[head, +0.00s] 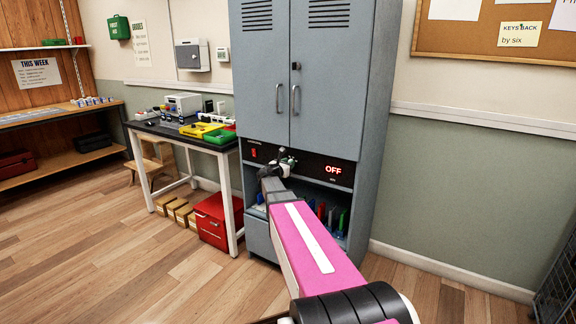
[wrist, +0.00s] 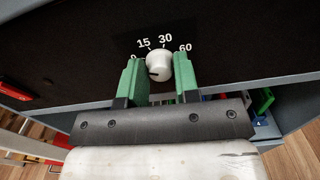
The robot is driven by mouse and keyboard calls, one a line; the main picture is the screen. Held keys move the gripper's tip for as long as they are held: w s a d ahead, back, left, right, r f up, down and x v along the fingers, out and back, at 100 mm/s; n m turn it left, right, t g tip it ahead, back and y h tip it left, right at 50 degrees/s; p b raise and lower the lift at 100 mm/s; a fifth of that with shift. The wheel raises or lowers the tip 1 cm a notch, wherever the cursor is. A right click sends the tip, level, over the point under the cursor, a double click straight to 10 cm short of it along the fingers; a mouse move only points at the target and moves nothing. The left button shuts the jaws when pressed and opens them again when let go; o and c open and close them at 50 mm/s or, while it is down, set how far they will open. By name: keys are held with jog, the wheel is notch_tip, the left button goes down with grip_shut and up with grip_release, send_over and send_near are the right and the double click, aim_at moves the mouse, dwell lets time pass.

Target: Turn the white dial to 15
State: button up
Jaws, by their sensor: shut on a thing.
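The white dial (wrist: 159,65) sits on a dark panel in the wrist view, with the marks 0, 15, 30 and 60 around it. In the head view my gripper (head: 285,161) is at the panel of the grey cabinet (head: 345,90) and hides the dial. A display (head: 333,170) on the panel reads OFF in red.
A red switch (head: 254,153) is left of my gripper on the panel. An open shelf below holds several coloured upright items (head: 331,215). A bench (head: 190,135) with yellow and green trays stands to the left.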

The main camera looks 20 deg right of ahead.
jog(key=shift+s+m, duration=0.15)
jog(key=shift+m, duration=3.85)
jog(key=o, duration=0.9)
jog(key=v, duration=1)
jog(key=shift+s+a, duration=0.25)
jog(key=shift+f+m, duration=0.1)
jog(key=shift+m, duration=0.2)
